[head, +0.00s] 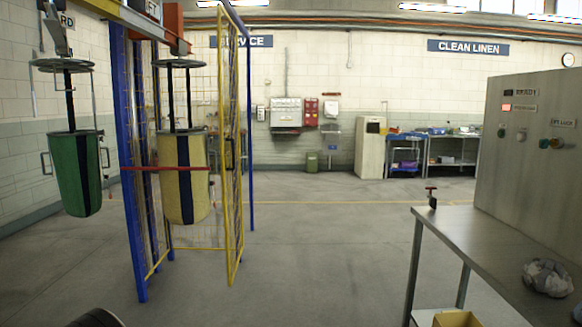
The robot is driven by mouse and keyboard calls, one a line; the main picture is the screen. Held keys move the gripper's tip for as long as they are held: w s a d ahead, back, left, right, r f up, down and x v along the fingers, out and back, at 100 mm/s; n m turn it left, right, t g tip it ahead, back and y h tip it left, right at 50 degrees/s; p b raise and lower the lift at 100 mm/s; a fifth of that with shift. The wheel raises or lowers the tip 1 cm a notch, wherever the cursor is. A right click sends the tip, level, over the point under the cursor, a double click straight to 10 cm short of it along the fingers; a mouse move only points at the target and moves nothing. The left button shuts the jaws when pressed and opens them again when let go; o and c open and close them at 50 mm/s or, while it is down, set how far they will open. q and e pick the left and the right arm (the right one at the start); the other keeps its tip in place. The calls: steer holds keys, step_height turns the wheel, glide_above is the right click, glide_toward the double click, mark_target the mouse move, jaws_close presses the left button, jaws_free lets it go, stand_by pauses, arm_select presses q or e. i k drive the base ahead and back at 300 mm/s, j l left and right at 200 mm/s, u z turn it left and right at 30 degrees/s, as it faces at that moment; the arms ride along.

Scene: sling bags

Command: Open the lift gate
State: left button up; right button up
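The lift (135,200) stands at the left, with blue posts and yellow mesh. A tall yellow-framed mesh gate (235,150) stands on its right side, seen nearly edge-on near the rear blue post. I cannot tell whether it is latched. A red bar (150,169) runs across the front at mid height. A tan sling bag (168,195) with a dark stripe hangs behind the bar. A green sling bag (83,190) hangs outside, to the left. Neither of my grippers is in view.
A grey control cabinet (530,190) with buttons and a lit red indicator stands at the right. The middle floor is clear.

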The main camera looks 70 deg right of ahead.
mark_target(219, 6)
steer(key=z, duration=1.4)
steer(key=i+l+z, duration=0.45)
steer(key=i+l, duration=0.2)
steer(key=i, duration=0.6)
steer(key=i+l+z, duration=0.2)
steer(key=i, duration=0.85)
steer(key=i+l+z, duration=0.25)
steer(key=i, duration=0.8)
steer(key=i+j, duration=0.1)
steer(key=i, duration=6.8)
steer(key=i+u, duration=0.35)
steer(key=i, duration=0.25)
steer(key=i+u, duration=0.35)
steer(key=i, duration=0.3)
steer(key=i+l+u, duration=0.35)
steer(key=i, duration=0.25)
steer(key=i+j+u, duration=0.3)
steer(key=u, duration=0.2)
steer(key=i+j+u, duration=0.1)
steer(key=i+u, duration=0.7)
steer(key=u, duration=0.15)
steer(key=i+l+u, duration=0.1)
steer(key=i+u, duration=0.4)
steer(key=i+j+u, duration=0.2)
steer(key=i+u, duration=1)
steer(key=i+l+u, duration=0.3)
steer(key=i+u, duration=0.15)
